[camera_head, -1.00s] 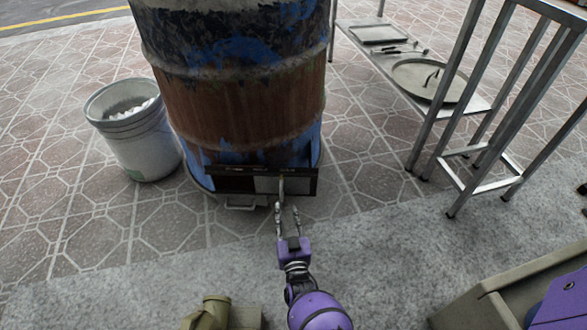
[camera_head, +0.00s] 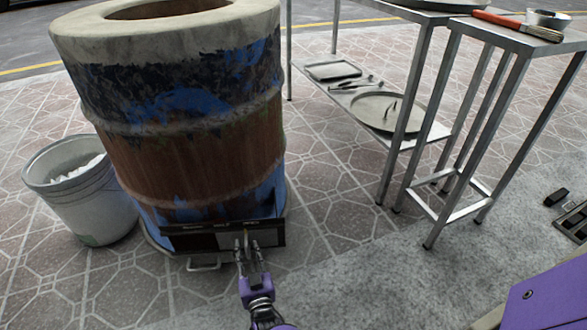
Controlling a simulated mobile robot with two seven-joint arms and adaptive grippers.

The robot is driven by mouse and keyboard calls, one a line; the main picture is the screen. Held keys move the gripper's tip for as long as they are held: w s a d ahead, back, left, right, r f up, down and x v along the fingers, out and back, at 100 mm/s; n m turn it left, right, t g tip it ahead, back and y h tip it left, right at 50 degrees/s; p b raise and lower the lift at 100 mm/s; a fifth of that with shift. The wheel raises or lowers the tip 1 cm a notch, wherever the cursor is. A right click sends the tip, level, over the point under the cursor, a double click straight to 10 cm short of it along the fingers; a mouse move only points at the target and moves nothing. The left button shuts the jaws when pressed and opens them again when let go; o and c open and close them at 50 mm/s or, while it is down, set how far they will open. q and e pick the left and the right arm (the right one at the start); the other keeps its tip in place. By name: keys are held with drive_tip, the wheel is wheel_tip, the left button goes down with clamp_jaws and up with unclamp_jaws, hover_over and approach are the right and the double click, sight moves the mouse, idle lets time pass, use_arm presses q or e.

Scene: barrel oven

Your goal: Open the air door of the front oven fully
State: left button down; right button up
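The front oven (camera_head: 185,150) is an upright barrel with chipped blue and rust-brown paint and a pale rim. Its air door (camera_head: 229,240) sits low on the front, a grey panel with a thin upright handle in a dark rectangular frame. A dark area shows in the frame to the panel's left; how far the door stands open is hard to tell. My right gripper (camera_head: 247,247) is at the handle, its two fingers apart on either side of it. Contact with the handle cannot be made out. My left gripper is not in view.
A grey bucket (camera_head: 95,205) with white contents stands left of the oven. A metal table (camera_head: 400,120) stands to the right, with a round lid (camera_head: 375,113) and a tray (camera_head: 332,70) on its lower shelf. Paving in front of the oven is clear.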

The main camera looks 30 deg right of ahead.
drive_tip(key=shift+w+a+r, duration=0.1)
drive_tip(key=shift+w+r, duration=0.1)
drive_tip(key=shift+r, duration=0.1)
drive_tip(key=shift+c, duration=0.5)
clamp_jaws()
drive_tip(key=shift+s+d, duration=0.2)
drive_tip(key=shift+d, duration=0.3)
drive_tip(key=shift+s+d, duration=0.2)
drive_tip(key=shift+d, duration=0.25)
drive_tip(key=shift+o, duration=0.5)
unclamp_jaws()
drive_tip(key=shift+d, duration=0.15)
